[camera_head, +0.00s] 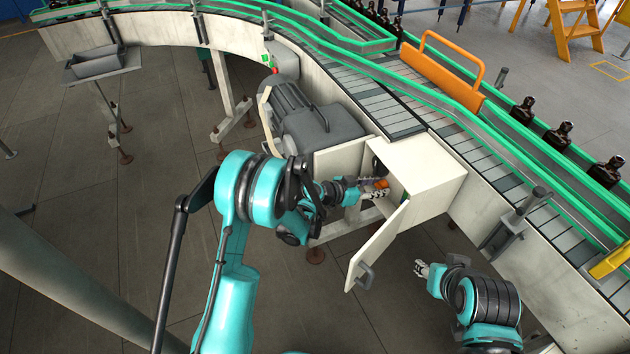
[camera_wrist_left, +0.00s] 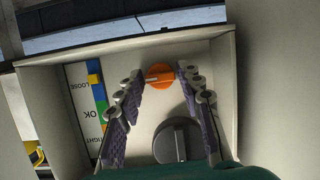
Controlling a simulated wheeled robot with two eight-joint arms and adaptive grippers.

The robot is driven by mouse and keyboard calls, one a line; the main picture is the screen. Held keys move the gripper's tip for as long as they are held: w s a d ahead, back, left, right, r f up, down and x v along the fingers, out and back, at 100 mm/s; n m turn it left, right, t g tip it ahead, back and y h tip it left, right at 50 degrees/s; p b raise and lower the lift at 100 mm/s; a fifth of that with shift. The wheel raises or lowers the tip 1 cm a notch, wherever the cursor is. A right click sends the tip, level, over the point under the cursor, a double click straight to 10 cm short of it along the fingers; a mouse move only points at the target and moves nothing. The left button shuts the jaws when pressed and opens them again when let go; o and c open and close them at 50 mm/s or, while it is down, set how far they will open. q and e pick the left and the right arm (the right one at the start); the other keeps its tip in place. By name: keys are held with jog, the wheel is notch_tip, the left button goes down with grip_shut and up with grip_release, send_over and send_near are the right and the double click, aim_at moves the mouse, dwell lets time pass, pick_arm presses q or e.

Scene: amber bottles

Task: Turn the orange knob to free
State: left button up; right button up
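The orange knob (camera_wrist_left: 159,76) is on the panel inside an open box in the left wrist view. A pale mark shows on its left side. In the head view the orange knob (camera_head: 381,184) shows small at the box opening. My left gripper (camera_wrist_left: 160,73) is open, with a fingertip on each side of the knob and small gaps visible. In the head view my left gripper (camera_head: 372,187) reaches into the box opening. My right gripper (camera_head: 421,268) hangs lower right, away from the box; its finger opening is too small to judge.
A dark grey knob (camera_wrist_left: 177,142) sits below the orange one. The box door (camera_head: 377,246) stands open beside my left arm. The conveyor (camera_head: 455,138) with amber bottles (camera_head: 559,133) runs behind.

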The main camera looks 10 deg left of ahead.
pick_arm(q)
jog(key=n+g+h+p, duration=0.1)
jog(key=n, duration=0.1)
jog(key=n+g+h+p, duration=0.1)
jog(key=n+p, duration=0.1)
jog(key=n, duration=0.1)
jog(key=shift+w+a+r, duration=0.1)
jog(key=shift+w+a, duration=0.1)
jog(key=s+a+r+n+y, duration=0.1)
jog(key=s+a+r+y, duration=0.3)
jog(key=s+a+r, duration=0.3)
jog(key=s+a+r+n+y, duration=0.2)
jog(key=s+a+r+y, duration=0.2)
jog(key=s+a+r, duration=0.4)
jog(key=shift+s+a+r+n+y+p, duration=0.15)
jog(key=shift+s+r+n+y+p, duration=0.2)
jog(key=shift+s+r, duration=1.35)
jog(key=shift+s+f, duration=0.65)
jog(key=s+a+y, duration=0.2)
jog(key=s+a, duration=0.1)
jog(key=s, duration=0.3)
jog(key=s+a+n+y, duration=0.1)
jog(key=s+a+y, duration=0.1)
jog(key=s+a, duration=0.2)
jog(key=shift+s+a+t, duration=0.15)
jog(key=shift+s+t, duration=0.15)
jog(key=shift+s, duration=0.9)
jog(key=shift+r, duration=0.1)
